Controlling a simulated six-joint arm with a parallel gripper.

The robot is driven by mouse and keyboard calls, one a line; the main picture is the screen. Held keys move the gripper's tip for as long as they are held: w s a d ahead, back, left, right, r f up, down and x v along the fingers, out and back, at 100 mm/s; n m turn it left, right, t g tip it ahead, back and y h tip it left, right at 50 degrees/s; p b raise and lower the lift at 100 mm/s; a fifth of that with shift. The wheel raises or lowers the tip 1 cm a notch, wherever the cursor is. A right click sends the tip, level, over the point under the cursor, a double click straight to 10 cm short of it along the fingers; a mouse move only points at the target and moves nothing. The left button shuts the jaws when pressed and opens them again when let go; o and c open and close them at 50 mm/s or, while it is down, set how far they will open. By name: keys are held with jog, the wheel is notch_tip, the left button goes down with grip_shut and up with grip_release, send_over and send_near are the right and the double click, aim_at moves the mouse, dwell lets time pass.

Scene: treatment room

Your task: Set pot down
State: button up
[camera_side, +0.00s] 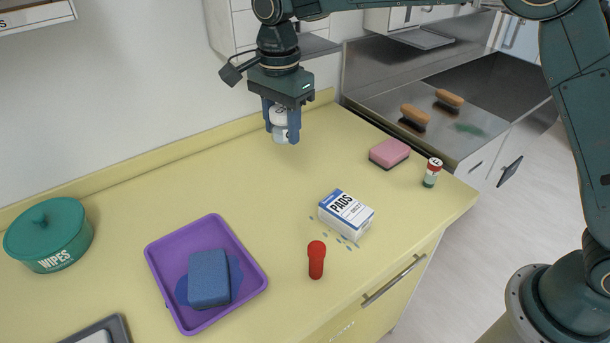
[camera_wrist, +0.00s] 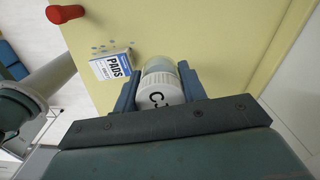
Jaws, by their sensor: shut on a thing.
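The pot is a small white-lidded container (camera_side: 280,122) with black lettering on its lid. My gripper (camera_side: 282,130) is shut on it, with a blue finger on each side. In the side view it hangs upright above the back part of the yellow counter (camera_side: 240,160); I cannot tell the exact gap below it. In the wrist view the pot (camera_wrist: 162,92) sits between the two fingers (camera_wrist: 160,85), its lid towards the camera. Its lower part is partly hidden by the lid there.
A purple tray (camera_side: 252,283) with a blue sponge (camera_side: 209,278) and a green WIPES tub (camera_side: 48,235) are left. The counter's middle is clear.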

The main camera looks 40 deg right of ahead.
aim_at(283, 142)
notch_tip(283, 142, down, 16)
jog(key=shift+f, duration=0.1)
dwell(0.8)
jog(key=shift+f, duration=0.15)
jog(key=o, duration=1)
jog(key=shift+c, duration=0.2)
notch_tip(283, 142, up, 12)
jog(key=shift+r, duration=0.15)
dwell(0.5)
